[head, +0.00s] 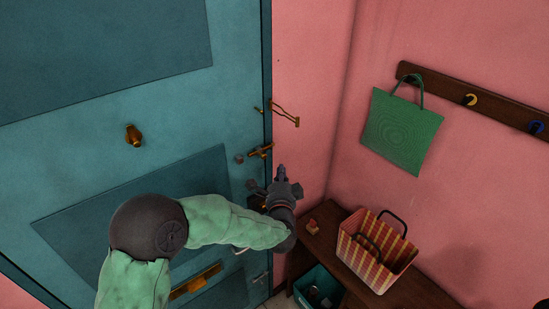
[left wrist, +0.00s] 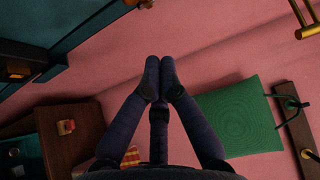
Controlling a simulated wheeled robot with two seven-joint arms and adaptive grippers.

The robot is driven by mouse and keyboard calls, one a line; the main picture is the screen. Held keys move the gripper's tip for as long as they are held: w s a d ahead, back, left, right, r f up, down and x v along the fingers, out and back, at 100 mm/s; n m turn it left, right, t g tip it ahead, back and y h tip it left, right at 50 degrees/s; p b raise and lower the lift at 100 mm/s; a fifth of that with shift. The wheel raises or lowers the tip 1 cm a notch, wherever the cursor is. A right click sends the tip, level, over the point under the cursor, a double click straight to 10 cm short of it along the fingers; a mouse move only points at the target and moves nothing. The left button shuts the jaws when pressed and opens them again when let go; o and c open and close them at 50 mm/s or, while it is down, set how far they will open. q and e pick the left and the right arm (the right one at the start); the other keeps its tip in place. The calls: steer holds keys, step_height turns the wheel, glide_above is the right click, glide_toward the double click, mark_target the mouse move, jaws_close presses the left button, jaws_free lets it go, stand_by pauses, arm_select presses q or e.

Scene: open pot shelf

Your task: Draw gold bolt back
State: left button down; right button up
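The teal door (head: 110,110) fills the left of the head view. A small gold bolt-like fitting (head: 260,151) sits at its right edge. Above it, a thin gold bar-shaped latch (head: 284,115) reaches across onto the pink wall. My left gripper (head: 282,172) is just below and right of the bolt fitting, apart from it in the picture. In the left wrist view, its fingertips (left wrist: 159,62) are together with nothing between them. Gold pieces show at the top right (left wrist: 309,28) and top edge of that view; I cannot tell which fittings they are. My right gripper is out of view.
A gold knob (head: 133,135) is on the door, with a gold slot plate (head: 195,281) lower down. A brown bench (head: 325,240) at right holds a striped basket (head: 372,252). A green bag (head: 402,130) hangs from a wooden hook rail (head: 445,88).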

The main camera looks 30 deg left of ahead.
mark_target(261, 156)
arm_select(q)
steer(key=w+a+p, duration=0.1)
steer(key=w+a, duration=0.4)
steer(key=a, duration=0.1)
steer(key=shift+a, duration=0.2)
stand_by(0.5)
steer(key=shift+s+a, duration=0.3)
steer(key=shift+s, duration=0.4)
steer(key=shift+s+a, duration=0.25)
steer(key=shift+s, duration=0.45)
steer(key=shift+s+a, duration=0.3)
steer(key=shift+s, duration=0.4)
